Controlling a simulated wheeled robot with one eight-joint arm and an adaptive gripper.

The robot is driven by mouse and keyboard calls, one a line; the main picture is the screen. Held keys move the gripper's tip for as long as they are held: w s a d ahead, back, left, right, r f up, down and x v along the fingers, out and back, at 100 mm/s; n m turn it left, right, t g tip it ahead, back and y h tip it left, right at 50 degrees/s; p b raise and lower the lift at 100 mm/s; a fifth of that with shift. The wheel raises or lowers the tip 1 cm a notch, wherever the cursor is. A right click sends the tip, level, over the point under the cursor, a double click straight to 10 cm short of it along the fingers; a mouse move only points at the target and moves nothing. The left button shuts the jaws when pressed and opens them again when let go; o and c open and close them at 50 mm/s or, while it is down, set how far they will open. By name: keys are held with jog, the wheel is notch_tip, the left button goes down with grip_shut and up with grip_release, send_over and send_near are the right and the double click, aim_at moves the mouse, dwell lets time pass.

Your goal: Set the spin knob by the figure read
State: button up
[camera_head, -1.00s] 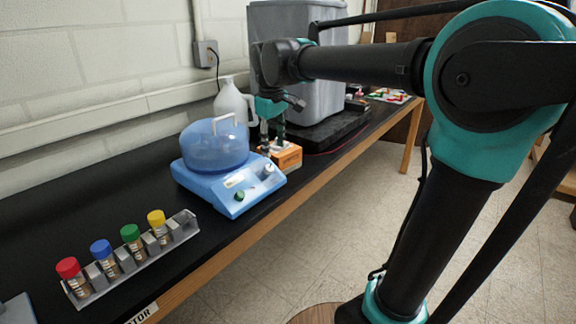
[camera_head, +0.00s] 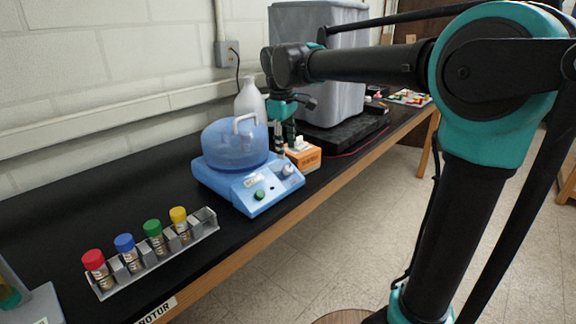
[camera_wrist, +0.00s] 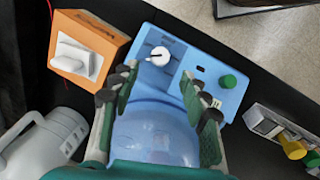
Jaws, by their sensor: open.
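The blue centrifuge (camera_head: 223,182) stands on the black bench with its translucent blue lid (camera_head: 236,145) down. Its white spin knob (camera_head: 287,170) sits on the front panel's right end; it also shows in the wrist view (camera_wrist: 160,55) with a dark mark. A green button (camera_head: 259,195) is left of it. A small pale label (camera_wrist: 210,100) is too blurred to read. My gripper (camera_head: 284,141) points down above the centrifuge's right back side. In the wrist view, my gripper (camera_wrist: 160,95) has its two green-padded fingers apart, nothing between them, over the lid's edge near the knob.
An orange box (camera_head: 304,158) with a white top stands right beside the centrifuge. A white jug (camera_head: 250,98) and a grey bin (camera_head: 335,85) stand behind. A rack (camera_head: 160,260) holds several colour-capped tubes at the front left. A grey-based object (camera_head: 40,302) is at the lower left.

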aim_at(288, 167)
jog(key=f, duration=0.4)
jog(key=w+f, duration=0.1)
jog(key=f, duration=0.2)
jog(key=shift+d+f, duration=0.1)
jog(key=shift+d, duration=0.15)
jog(key=shift+c, duration=0.2)
grip_shut()
